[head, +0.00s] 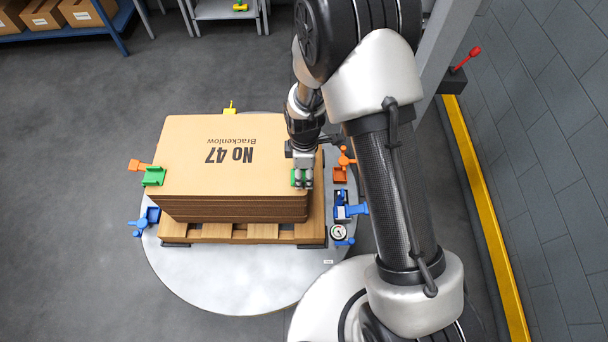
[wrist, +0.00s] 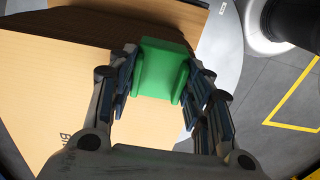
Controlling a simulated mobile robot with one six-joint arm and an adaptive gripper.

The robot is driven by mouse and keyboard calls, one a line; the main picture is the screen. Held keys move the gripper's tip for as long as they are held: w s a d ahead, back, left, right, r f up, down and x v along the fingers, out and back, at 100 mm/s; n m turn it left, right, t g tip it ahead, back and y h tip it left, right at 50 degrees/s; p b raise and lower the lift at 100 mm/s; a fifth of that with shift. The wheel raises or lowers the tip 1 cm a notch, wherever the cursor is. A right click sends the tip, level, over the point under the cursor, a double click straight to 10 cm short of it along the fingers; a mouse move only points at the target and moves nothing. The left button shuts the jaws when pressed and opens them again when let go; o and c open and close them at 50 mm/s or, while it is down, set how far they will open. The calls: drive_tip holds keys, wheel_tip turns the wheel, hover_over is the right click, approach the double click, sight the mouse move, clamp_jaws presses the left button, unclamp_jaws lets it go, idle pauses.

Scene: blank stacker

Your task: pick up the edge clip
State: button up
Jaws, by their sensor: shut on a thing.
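A green edge clip (wrist: 163,62) sits between the fingers of my gripper (wrist: 161,95) in the wrist view, and the fingers are shut on it. In the head view my gripper (head: 302,180) is at the right edge of the stack of cardboard blanks (head: 205,145), and only a bit of the held clip (head: 294,178) shows. I cannot tell whether the held clip still touches the stack. Another green clip (head: 153,176) is on the left edge of the stack, beside an orange part (head: 136,165).
The stack lies on a wooden pallet (head: 232,232) on a round grey plate (head: 215,290). Blue clamps (head: 139,226) and (head: 357,209), orange fittings (head: 340,175) and a gauge (head: 338,232) stand around it. A wall with a yellow strip (head: 490,220) is at right.

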sight(304, 177)
wheel_tip(304, 177, up, 20)
drive_tip(key=p, duration=0.6)
idle(0.5)
